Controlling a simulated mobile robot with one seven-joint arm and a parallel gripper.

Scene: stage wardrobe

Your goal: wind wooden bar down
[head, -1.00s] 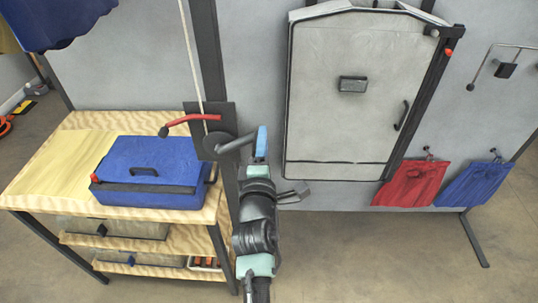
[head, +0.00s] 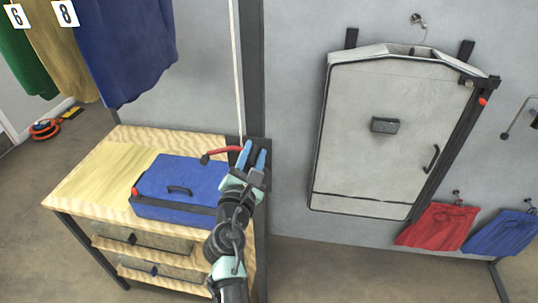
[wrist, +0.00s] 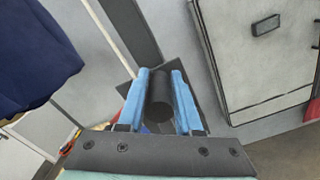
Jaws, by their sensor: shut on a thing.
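The wooden bar itself is not visible in either view. Clothes hang at the upper left, a navy garment (head: 125,45) nearest; whatever bears them is out of frame. A pale cord (head: 238,70) runs up beside a dark post (head: 253,60). My gripper (head: 254,158) is at the winch on this post, its blue fingers hiding most of the crank. In the wrist view my gripper (wrist: 162,75) is shut on a dark round crank handle (wrist: 160,97), one finger on each side. A red lever (head: 220,153) sticks out left of the gripper.
A blue case (head: 165,180) lies on the wooden table (head: 85,180), below and left of the gripper. A grey garment bag (head: 385,160) hangs on the wall to the right. Red (head: 437,226) and blue (head: 500,236) cloths hang beyond it. Floor is clear in front.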

